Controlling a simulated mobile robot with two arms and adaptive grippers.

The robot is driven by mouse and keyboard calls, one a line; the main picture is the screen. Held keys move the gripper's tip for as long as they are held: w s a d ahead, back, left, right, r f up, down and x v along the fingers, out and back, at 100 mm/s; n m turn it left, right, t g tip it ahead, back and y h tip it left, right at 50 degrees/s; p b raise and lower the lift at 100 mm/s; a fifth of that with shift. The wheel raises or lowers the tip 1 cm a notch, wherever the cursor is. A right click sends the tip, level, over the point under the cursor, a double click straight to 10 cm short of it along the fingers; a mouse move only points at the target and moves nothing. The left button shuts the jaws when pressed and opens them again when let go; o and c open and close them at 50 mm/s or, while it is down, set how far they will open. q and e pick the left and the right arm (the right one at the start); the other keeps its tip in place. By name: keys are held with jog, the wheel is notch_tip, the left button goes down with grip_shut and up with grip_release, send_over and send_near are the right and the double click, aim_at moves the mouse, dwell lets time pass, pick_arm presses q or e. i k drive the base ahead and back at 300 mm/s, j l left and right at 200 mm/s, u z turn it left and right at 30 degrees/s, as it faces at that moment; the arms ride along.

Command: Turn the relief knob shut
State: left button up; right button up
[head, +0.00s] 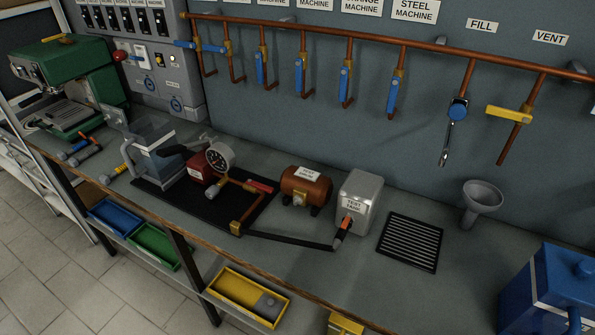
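A small test rig stands on a black mat (170,203) on the workbench. It has a clear tank (158,162), a red block (200,169), a round dial gauge (219,156) and brass and copper pipework (241,212). A small pale knob (212,192) sits low on the pipework below the gauge, and a red bar-like part (261,186) lies at its right. I cannot tell for certain which of these is the relief knob, or how far it is turned. Neither of my grippers shows in the head view.
A black hose (290,240) runs right to a silver test tank (358,203). A copper pipe (330,35) with several valves runs along the wall. Coloured trays (152,246) sit below the bench.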

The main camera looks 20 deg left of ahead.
aim_at(213, 191)
jog(key=j+z, duration=0.25)
jog(key=j, duration=0.25)
jog(key=j+z, duration=0.3)
jog(key=j, duration=0.2)
jog(key=j+z, duration=0.25)
jog(key=j, duration=0.3)
jog(key=j+z, duration=0.3)
jog(key=j, duration=0.2)
jog(key=k+j+z, duration=0.25)
jog(key=j, duration=0.2)
jog(key=k+j+z, duration=0.1)
jog(key=j+z, duration=0.2)
jog(key=j, duration=0.15)
jog(key=k+j, duration=0.15)
jog(key=j, duration=0.2)
jog(key=k+j, duration=0.2)
jog(key=j, duration=0.2)
jog(key=k+j, duration=0.15)
jog(key=j, duration=0.2)
jog(key=k+j, duration=0.15)
jog(key=j, duration=0.25)
